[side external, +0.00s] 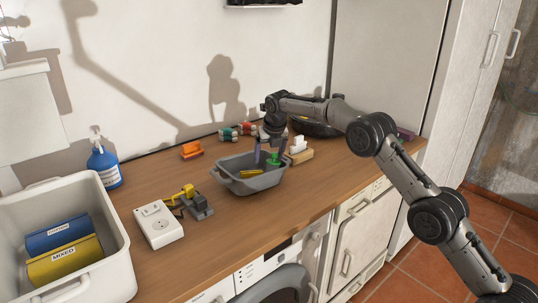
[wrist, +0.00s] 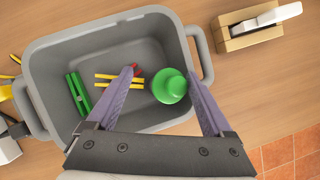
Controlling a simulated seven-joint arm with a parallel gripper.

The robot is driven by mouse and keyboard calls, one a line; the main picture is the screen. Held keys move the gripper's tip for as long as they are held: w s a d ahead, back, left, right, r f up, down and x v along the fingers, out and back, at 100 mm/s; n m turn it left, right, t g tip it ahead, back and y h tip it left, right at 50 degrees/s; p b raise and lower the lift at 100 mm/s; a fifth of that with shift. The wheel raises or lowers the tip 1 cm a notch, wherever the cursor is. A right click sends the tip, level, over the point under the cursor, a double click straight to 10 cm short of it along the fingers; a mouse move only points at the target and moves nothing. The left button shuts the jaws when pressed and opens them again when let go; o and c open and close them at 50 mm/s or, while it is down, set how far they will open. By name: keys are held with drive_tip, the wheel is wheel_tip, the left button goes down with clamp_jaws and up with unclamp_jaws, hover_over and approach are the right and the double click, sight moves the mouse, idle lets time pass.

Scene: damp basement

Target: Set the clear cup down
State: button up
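I see no clear cup in either view. My gripper (side external: 271,150) is over the grey tub on the wooden counter, pointing down. In the wrist view its two purple fingers (wrist: 161,70) are spread wide apart. A green rounded object with a knob on top (wrist: 170,86) shows between them, nearer the right finger, with a gap on the left; it also shows in the side view (side external: 273,160). I cannot tell whether it touches a finger. The grey tub (wrist: 48,52) also holds green sticks (wrist: 78,93) and yellow and red sticks (wrist: 118,80).
A wooden block with a white piece (side external: 299,150) stands right of the tub. A white socket box (side external: 158,224), a yellow-and-grey tool (side external: 196,206), an orange tray (side external: 191,150) and a blue bottle (side external: 104,167) stand left. A white bin (side external: 118,250) holds labelled boxes. Bare counter lies in front.

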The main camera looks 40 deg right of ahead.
drive_tip(key=shift+s+f, duration=0.15)
drive_tip(key=shift+f, duration=0.25)
drive_tip(key=shift+r, duration=0.35)
drive_tip(key=w+v, duration=0.1)
drive_tip(key=v, duration=1.2)
drive_tip(key=s+a+r+m, duration=0.1)
drive_tip(key=s+r+m, duration=0.2)
drive_tip(key=s+m, duration=0.35)
drive_tip(key=s+a+r+m+y, duration=0.1)
drive_tip(key=s+r+m, duration=0.3)
drive_tip(key=s, duration=0.5)
drive_tip(key=s+a+r+m, duration=0.1)
drive_tip(key=s+r+m, duration=0.2)
drive_tip(key=s+m, duration=0.35)
drive_tip(key=s+f+m, duration=0.3)
drive_tip(key=s+m, duration=0.1)
drive_tip(key=s, duration=0.5)
drive_tip(key=s+a+f+m+t, duration=0.1)
drive_tip(key=s+f+m, duration=0.3)
drive_tip(key=s, duration=0.5)
drive_tip(key=s+a+f+m, duration=0.1)
drive_tip(key=s+f+m, duration=0.3)
drive_tip(key=s, duration=0.5)
drive_tip(key=shift+a+m+y, duration=0.25)
drive_tip(key=shift+m+y, duration=0.15)
drive_tip(key=shift+m, duration=0.8)
drive_tip(key=shift+f, duration=0.1)
